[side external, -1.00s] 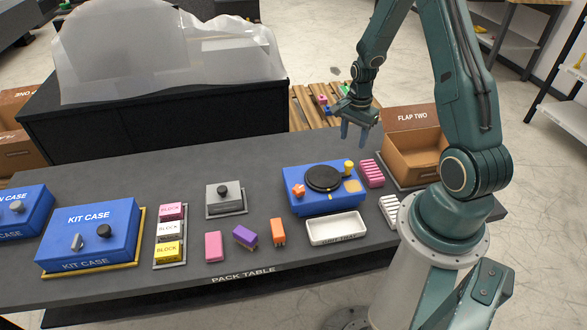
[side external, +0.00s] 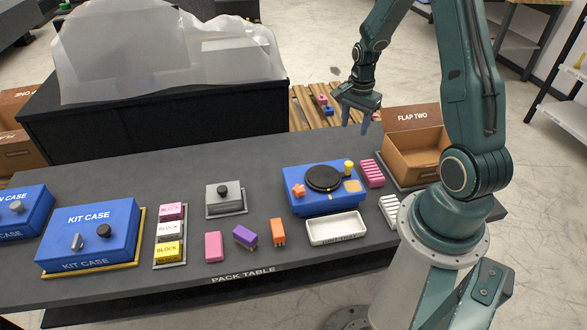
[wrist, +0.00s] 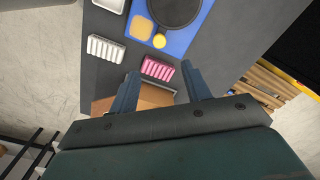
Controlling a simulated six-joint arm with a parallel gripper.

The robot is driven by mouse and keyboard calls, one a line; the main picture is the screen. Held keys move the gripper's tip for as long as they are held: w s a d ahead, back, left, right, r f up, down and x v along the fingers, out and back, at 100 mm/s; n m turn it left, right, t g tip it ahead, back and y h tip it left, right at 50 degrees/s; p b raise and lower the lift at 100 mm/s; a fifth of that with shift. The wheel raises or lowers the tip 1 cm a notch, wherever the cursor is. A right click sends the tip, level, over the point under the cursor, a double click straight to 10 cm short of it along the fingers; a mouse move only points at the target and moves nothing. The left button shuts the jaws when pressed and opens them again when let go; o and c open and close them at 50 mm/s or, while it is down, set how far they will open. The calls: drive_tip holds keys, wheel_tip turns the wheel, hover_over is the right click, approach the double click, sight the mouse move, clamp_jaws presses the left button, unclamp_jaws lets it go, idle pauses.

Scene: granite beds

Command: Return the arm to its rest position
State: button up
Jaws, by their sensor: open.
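My gripper (side external: 356,116) is open and empty. It hangs in the air above the back right of the pack table (side external: 290,262), near the open cardboard box (side external: 412,158). In the wrist view my gripper's two fingers (wrist: 158,90) are spread apart with nothing between them. The pink ribbed block (wrist: 157,69) and part of the cardboard box (wrist: 155,95) show below and between the fingers. No marker of a rest position shows.
A blue fixture (side external: 325,201) with a black disc and a white tray (side external: 336,228) stand in front of my gripper. The kit case (side external: 88,234) and several blocks sit to the left. A covered black bench (side external: 150,120) and wooden pallet (side external: 303,108) are behind.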

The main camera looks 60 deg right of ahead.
drive_tip(key=a+r+n+t+h, duration=0.1)
drive_tip(key=a+r+n+t, duration=0.1)
drive_tip(key=a+r+n, duration=1)
drive_tip(key=s+a+r+n+t+y, duration=0.1)
drive_tip(key=s+a+r+n+t, duration=0.2)
drive_tip(key=s+a+r+n, duration=0.4)
drive_tip(key=shift+s+a+r+n+t, duration=0.3)
drive_tip(key=shift+s+a+r, duration=1.95)
drive_tip(key=shift+a+r, duration=0.85)
drive_tip(key=shift+d+r, duration=0.1)
